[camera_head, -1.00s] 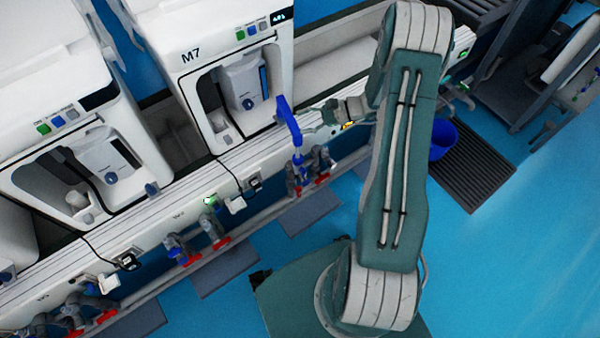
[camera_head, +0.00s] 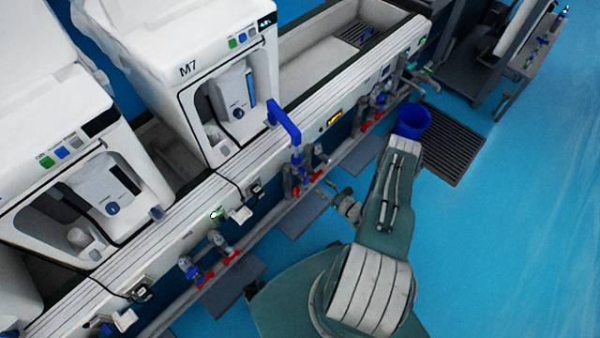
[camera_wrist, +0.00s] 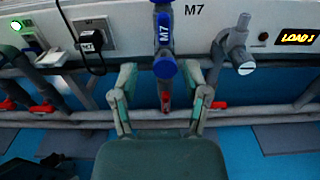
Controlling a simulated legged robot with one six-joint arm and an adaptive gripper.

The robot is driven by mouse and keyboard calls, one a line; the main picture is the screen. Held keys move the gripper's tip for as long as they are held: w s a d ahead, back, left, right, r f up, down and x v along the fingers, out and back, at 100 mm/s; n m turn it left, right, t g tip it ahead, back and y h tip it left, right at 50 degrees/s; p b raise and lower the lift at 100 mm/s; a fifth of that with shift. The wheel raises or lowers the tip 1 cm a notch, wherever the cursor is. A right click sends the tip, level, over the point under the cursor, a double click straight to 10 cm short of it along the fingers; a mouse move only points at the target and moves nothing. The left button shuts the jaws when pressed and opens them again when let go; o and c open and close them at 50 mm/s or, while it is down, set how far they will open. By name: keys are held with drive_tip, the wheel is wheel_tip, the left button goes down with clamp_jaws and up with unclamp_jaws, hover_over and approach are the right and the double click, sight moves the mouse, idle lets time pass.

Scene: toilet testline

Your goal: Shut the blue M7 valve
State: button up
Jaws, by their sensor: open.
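The blue M7 fitting is an upright blue pipe (camera_wrist: 164,30) marked M7 in the wrist view, with a round blue knob (camera_wrist: 165,68) at its lower end. My gripper (camera_wrist: 165,88) is open and empty. Its fingers flank the knob in the picture, with no visible contact. A small red handle (camera_wrist: 166,97) shows between them. In the head view, my gripper (camera_head: 338,193) is low, in front of the bench and right of the pipework.
The white M7 machine (camera_head: 195,85) stands on the bench. More red handles (camera_head: 204,281) line the bench front. A grey pipe fitting (camera_wrist: 238,45) is right of the pipe in the wrist view.

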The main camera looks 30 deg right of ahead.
sight(305, 172)
drive_tip(key=x, duration=1)
drive_tip(key=shift+w+f, duration=0.1)
drive_tip(key=shift+w, duration=0.25)
drive_tip(key=shift+d, duration=0.25)
drive_tip(key=shift+c, duration=0.3)
drive_tip(key=shift+a, duration=0.15)
clamp_jaws()
